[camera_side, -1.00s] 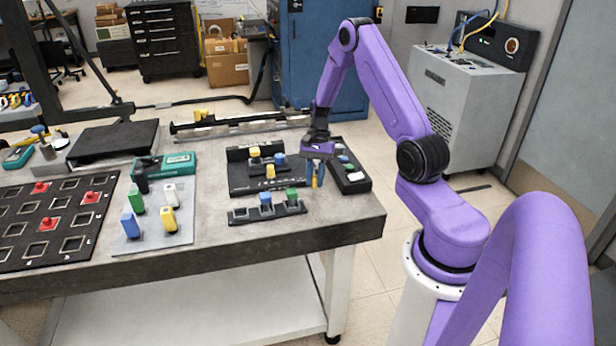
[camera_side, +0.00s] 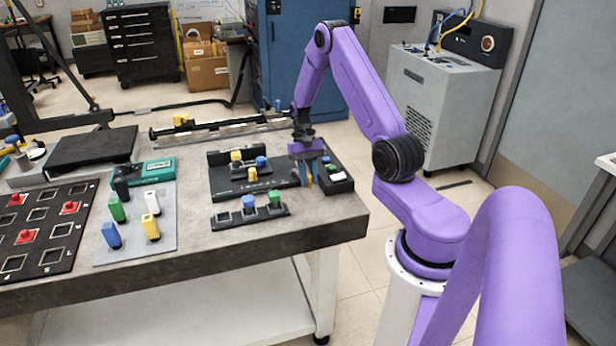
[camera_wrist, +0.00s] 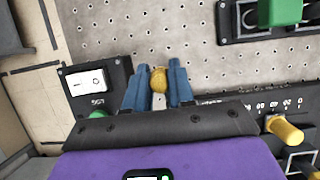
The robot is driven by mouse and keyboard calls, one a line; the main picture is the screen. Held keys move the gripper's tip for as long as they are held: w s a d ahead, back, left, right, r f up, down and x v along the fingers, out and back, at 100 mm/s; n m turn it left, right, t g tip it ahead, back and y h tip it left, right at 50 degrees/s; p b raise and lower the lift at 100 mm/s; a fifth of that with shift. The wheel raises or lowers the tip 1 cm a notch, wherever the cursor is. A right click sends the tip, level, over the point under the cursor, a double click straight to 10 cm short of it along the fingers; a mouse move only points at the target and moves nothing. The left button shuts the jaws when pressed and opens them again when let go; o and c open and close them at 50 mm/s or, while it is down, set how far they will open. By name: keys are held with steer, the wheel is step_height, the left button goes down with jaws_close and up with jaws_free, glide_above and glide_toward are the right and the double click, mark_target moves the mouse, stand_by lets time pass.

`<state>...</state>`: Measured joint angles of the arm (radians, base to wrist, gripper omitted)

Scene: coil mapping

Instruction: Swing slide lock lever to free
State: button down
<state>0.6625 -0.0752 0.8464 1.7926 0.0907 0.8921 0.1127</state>
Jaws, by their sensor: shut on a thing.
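My gripper (camera_side: 306,174) points down at the right end of the black panel (camera_side: 217,179) on the table. In the wrist view my gripper (camera_wrist: 158,88) has its two blue fingers on either side of a yellow knob (camera_wrist: 158,79), shut on it. Only the knob's rounded end shows between the fingers. What it is fixed to is hidden by the gripper body, so I cannot read the lever's position. In the side view a little yellow shows at the fingers.
A black switch box (camera_wrist: 97,84) with a white rocker and green button stands close beside the fingers. Another yellow knob (camera_wrist: 285,130) sits on the panel. A black rail with blue and green blocks (camera_side: 274,196) lies in front. Bare perforated tabletop (camera_wrist: 140,30) lies between.

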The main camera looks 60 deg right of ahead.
steer(key=shift+s, duration=0.1)
steer(key=c, duration=1)
jaws_free()
steer(key=shift+o, duration=0.2)
steer(key=v, duration=1.7)
steer(key=shift+r, duration=0.3)
steer(key=s+a+r+n+h, duration=0.1)
steer(key=a+n, duration=0.2)
steer(key=a, duration=0.5)
steer(key=s+a+r+n+t+h, duration=0.1)
steer(key=a+r+n, duration=0.15)
steer(key=a, duration=0.55)
steer(key=s+a+n+h, duration=0.1)
steer(key=a+n, duration=0.3)
steer(key=a, duration=0.5)
steer(key=s+a+n+t, duration=0.1)
steer(key=s+a+n, duration=0.2)
steer(key=s, duration=0.4)
steer(key=s+a+f+n, duration=0.1)
steer(key=s+a+n, duration=0.2)
steer(key=s+n, duration=0.2)
steer(key=s+a+n+t, duration=0.1)
steer(key=s+a+n, duration=0.2)
steer(key=s, duration=0.8)
steer(key=shift+a+f+n+t, duration=0.2)
steer(key=shift+n+t, duration=0.1)
steer(key=shift+n, duration=0.15)
